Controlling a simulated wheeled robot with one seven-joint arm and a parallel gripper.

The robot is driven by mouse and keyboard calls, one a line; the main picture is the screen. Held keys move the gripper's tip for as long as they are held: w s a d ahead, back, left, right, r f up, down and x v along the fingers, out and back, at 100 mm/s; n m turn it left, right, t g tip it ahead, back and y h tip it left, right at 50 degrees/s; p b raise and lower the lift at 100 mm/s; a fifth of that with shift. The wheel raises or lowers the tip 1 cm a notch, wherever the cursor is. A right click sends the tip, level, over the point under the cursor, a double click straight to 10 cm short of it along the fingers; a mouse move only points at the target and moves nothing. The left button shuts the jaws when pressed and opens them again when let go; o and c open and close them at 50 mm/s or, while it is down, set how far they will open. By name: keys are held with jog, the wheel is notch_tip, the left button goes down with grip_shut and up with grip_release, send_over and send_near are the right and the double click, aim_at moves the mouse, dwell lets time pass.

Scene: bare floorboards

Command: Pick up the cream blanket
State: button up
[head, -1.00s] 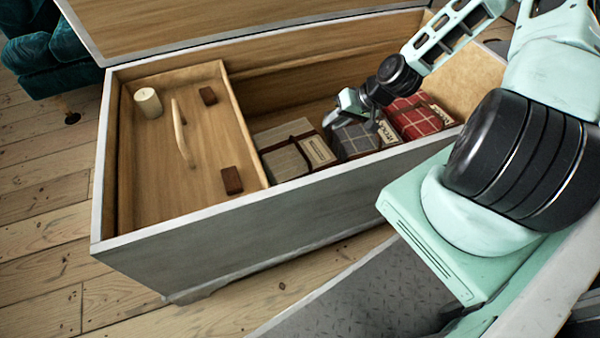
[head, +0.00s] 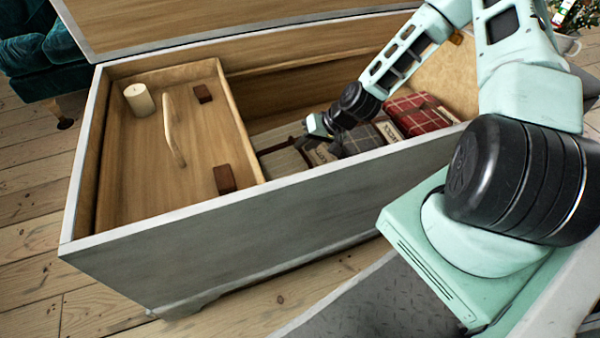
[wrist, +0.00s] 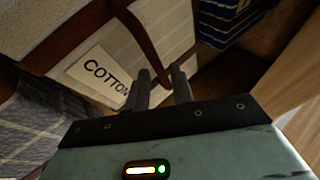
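The cream blanket (head: 283,164) lies folded in the open chest, bound with brown straps. My gripper (head: 305,143) is over its right part and hides some of it. In the wrist view the blanket (wrist: 165,25) shows its straps and a white label (wrist: 95,75) reading "COTTON". There my gripper (wrist: 163,80) has its two fingers apart, pointing at the blanket near a brown strap. A gap shows between the fingers, and nothing is seen clamped in it. Whether the fingertips touch the blanket I cannot tell.
A grey plaid blanket (head: 360,138) and a red plaid one (head: 422,120) lie to the right. A wooden tray (head: 130,190) with a handle (head: 172,130) and a candle (head: 139,100) fills the chest's left end. The chest's front wall (head: 220,240) stands near me. A blue striped item (wrist: 230,20) lies beyond.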

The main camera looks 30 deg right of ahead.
aim_at(300, 150)
jog(key=b+x, duration=0.2)
jog(key=x, duration=0.1)
jog(key=shift+f, duration=0.35)
jog(key=shift+a+r, duration=0.1)
grip_shut()
dwell(1.0)
